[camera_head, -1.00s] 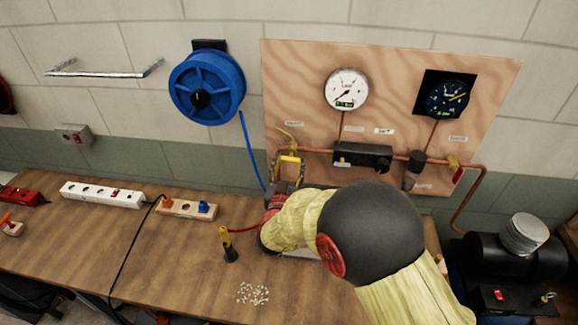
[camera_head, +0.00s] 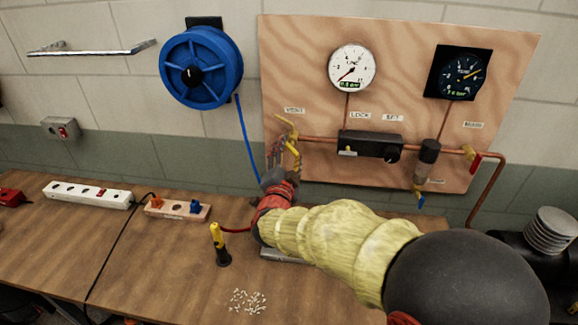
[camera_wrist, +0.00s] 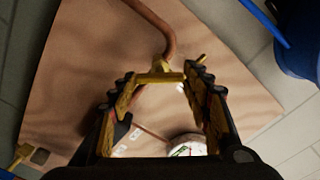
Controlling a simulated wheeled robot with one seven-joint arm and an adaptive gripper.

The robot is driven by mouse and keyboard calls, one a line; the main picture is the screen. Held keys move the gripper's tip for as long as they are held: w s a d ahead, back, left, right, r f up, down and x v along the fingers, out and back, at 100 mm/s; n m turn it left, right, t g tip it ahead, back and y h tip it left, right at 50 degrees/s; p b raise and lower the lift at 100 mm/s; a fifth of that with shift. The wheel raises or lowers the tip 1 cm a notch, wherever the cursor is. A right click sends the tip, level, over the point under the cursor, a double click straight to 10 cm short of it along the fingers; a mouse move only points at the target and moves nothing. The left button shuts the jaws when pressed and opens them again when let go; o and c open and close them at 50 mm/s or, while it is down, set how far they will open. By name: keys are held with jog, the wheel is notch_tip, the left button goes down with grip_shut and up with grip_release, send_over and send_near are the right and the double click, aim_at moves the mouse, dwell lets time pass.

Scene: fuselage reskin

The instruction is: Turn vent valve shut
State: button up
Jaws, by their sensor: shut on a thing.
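The vent valve (camera_head: 285,127) is a small yellow valve at the left end of the copper pipe, below the VENT label on the plywood board (camera_head: 300,60). My gripper (camera_head: 283,150) reaches up to it from below in the head view. In the wrist view, the yellow valve handle (camera_wrist: 160,77) spans the gap between the fingertips of my gripper (camera_wrist: 165,84), and the jaws are shut on it. The pads partly hide the handle's ends, and its exact angle is hard to tell.
Right along the pipe are a black regulator block (camera_head: 370,145) and a red-handled valve (camera_head: 474,160). Above hang a white gauge (camera_head: 352,67) and a dark gauge (camera_head: 462,75). A blue hose reel (camera_head: 200,68) hangs left. A yellow-black tool (camera_head: 218,243) stands on the bench (camera_head: 130,245).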

jog(key=m+b, duration=0.8)
jog(key=b, duration=0.2)
jog(key=shift+f, duration=0.1)
dwell(0.4)
jog(key=o, duration=1.2)
jog(key=shift+c, duration=0.2)
jog(key=s+a, duration=0.2)
jog(key=s, duration=1)
jog(key=shift+w+a, duration=0.1)
jog(key=shift+a, duration=0.05)
